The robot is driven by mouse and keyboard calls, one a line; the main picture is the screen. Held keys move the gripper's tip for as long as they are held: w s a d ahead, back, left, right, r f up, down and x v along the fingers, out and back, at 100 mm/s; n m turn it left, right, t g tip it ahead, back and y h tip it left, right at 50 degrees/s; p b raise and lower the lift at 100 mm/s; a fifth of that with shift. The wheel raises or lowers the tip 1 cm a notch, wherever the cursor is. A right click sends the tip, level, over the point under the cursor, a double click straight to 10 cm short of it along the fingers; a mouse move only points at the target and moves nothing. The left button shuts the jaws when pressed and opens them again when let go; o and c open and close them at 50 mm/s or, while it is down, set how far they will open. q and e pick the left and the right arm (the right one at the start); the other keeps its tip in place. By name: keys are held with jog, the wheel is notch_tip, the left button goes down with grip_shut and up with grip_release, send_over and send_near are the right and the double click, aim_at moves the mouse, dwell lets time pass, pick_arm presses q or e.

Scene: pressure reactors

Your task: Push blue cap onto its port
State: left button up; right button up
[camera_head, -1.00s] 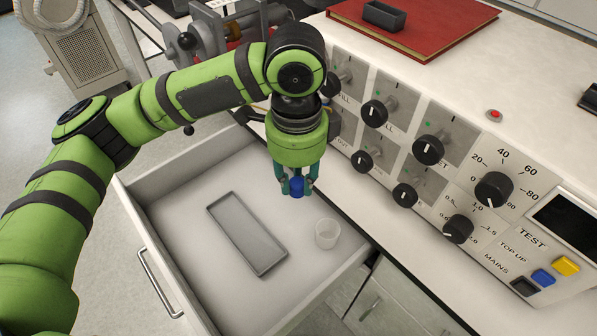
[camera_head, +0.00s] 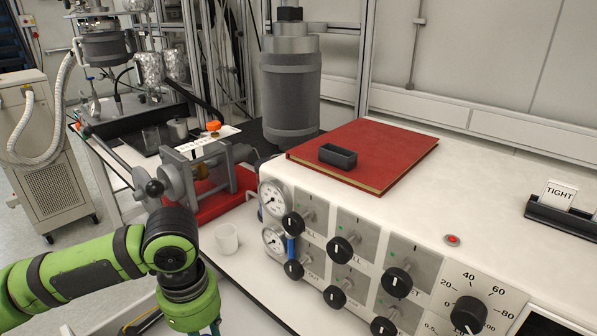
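My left gripper (camera_head: 215,328) is at the bottom edge, left of the control panel. Only its green body and a sliver of a teal finger show. Its fingertips are below the frame, so whether it holds anything now is hidden. The blue cap is not visible now. A small blue upright part (camera_head: 291,248) is at the left end of the panel, beside the lower gauge; I cannot tell whether it belongs to the port. No port can be made out for certain. My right gripper is not in view.
The control panel (camera_head: 372,225) with several black knobs fills the lower right. A white cup (camera_head: 227,239) stands left of its gauges. A red binder (camera_head: 375,150) carries a dark tray (camera_head: 338,156). A metal clamp rig (camera_head: 200,170) and a grey cylinder (camera_head: 291,90) stand behind.

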pick_arm(q)
jog(key=a+n, duration=0.1)
jog(key=n, duration=0.1)
jog(key=a+n, duration=0.1)
jog(key=shift+s+a+f+n, duration=0.3)
jog(key=shift+s+f, duration=0.05)
jog(key=shift+f, duration=0.05)
